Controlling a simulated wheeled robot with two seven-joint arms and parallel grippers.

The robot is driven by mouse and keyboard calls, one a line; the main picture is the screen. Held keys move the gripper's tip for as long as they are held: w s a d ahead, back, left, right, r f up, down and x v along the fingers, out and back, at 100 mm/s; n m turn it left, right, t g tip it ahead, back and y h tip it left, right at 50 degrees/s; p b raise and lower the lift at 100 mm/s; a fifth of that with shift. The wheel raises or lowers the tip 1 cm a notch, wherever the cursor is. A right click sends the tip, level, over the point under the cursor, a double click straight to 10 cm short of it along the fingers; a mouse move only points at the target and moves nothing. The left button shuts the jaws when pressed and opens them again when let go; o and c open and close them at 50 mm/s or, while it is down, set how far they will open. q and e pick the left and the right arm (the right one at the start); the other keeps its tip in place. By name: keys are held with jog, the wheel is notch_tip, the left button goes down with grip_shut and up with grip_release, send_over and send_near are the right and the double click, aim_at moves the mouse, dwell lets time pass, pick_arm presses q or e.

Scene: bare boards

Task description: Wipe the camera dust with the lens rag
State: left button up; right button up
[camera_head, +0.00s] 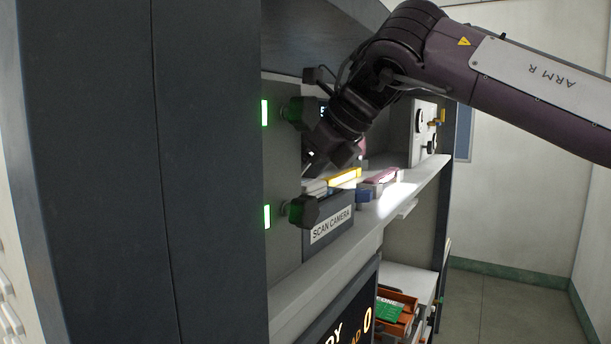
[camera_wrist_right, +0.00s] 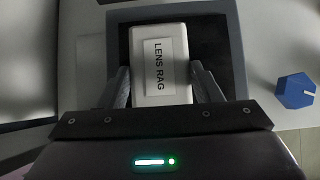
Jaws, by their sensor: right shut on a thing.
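The lens rag (camera_wrist_right: 160,45) is a white block with a "LENS RAG" label, seen in the right wrist view. My right gripper (camera_wrist_right: 159,75) is shut on it, with one finger on each side. The rag is over a dark square panel with a raised rim (camera_wrist_right: 234,60); I cannot tell whether it touches it. In the head view my right gripper (camera_head: 325,160) reaches down over the shelf, just behind the box labelled "SCAN CAMERA" (camera_head: 330,226). Any dust is hidden or too small to see. My left gripper is not in view.
A blue knob (camera_wrist_right: 295,91) stands right of the dark panel. On the shelf are a yellow block (camera_head: 345,177) and a pink block (camera_head: 381,176). Dark hexagonal knobs (camera_head: 303,211) stick out by green lights at the left. An orange tray (camera_head: 396,312) sits lower down.

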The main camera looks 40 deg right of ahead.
jog(key=shift+w+d+p, duration=0.3)
jog(key=shift+d+p, duration=0.15)
jog(key=shift+d, duration=0.4)
jog(key=shift+w+d+f, duration=0.1)
jog(key=shift+w+d, duration=0.15)
jog(key=shift+d, duration=0.6)
jog(key=shift+w+d, duration=0.2)
jog(key=shift+d, duration=0.65)
jog(key=shift+s+a+f, duration=0.1)
jog(key=shift+s+a, duration=0.1)
jog(key=shift+a, duration=0.3)
jog(key=shift+s+a, duration=0.15)
jog(key=shift+a, duration=0.3)
jog(key=shift+s+a+b, duration=0.2)
jog(key=shift+a+b, duration=0.05)
jog(key=shift+a, duration=0.6)
jog(key=shift+s+a+b, duration=0.2)
jog(key=shift+a, duration=0.6)
jog(key=shift+d+r, duration=0.15)
jog(key=shift+r, duration=0.05)
